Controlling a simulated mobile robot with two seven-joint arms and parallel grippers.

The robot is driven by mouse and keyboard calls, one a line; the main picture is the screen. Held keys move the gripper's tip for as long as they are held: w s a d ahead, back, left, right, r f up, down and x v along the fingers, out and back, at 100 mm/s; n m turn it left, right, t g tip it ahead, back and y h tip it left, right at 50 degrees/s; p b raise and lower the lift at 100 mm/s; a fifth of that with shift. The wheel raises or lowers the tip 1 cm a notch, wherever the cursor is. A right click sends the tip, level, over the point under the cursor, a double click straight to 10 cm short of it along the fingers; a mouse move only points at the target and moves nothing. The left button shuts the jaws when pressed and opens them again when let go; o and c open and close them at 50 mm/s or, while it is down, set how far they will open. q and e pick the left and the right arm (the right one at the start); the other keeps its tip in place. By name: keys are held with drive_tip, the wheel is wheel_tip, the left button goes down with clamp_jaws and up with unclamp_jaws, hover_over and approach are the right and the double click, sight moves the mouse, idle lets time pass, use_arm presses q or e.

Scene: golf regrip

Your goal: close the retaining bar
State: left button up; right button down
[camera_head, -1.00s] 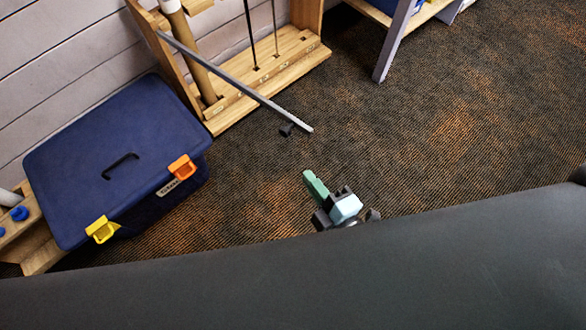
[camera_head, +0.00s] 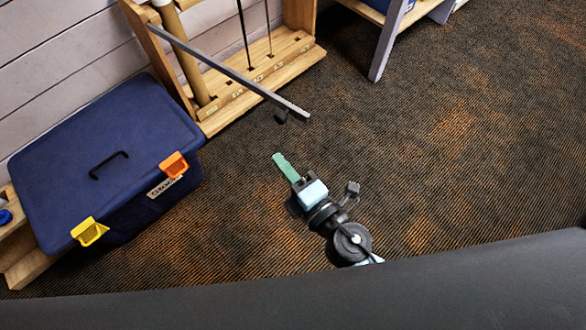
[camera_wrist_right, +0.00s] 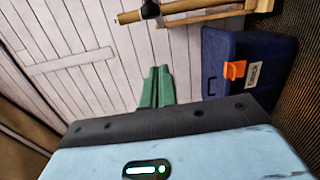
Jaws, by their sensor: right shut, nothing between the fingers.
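The grey retaining bar (camera_head: 232,69) is hinged at the left post of the wooden rack (camera_head: 262,80). It swings out from the rack, its free end over the carpet with a small dark knob below it. My right gripper (camera_head: 280,160) has green fingers, shut and empty, pointing up toward the bar's free end but apart from it. In the right wrist view the green fingers (camera_wrist_right: 157,88) are side by side. A bar-like piece with a black fitting (camera_wrist_right: 150,9) shows at the top edge there. My left gripper is not in view.
A blue toolbox (camera_head: 105,150) with orange and yellow latches stands left of the rack; it also shows in the right wrist view (camera_wrist_right: 218,62). Thin shafts stand in the rack. A grey table leg (camera_head: 388,45) is at the upper right. The carpet (camera_head: 450,150) between is clear.

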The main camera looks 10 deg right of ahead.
drive_tip(key=w, duration=0.7)
drive_tip(key=shift+w, duration=0.25)
drive_tip(key=shift+d+r, duration=0.1)
drive_tip(key=shift+d, duration=0.1)
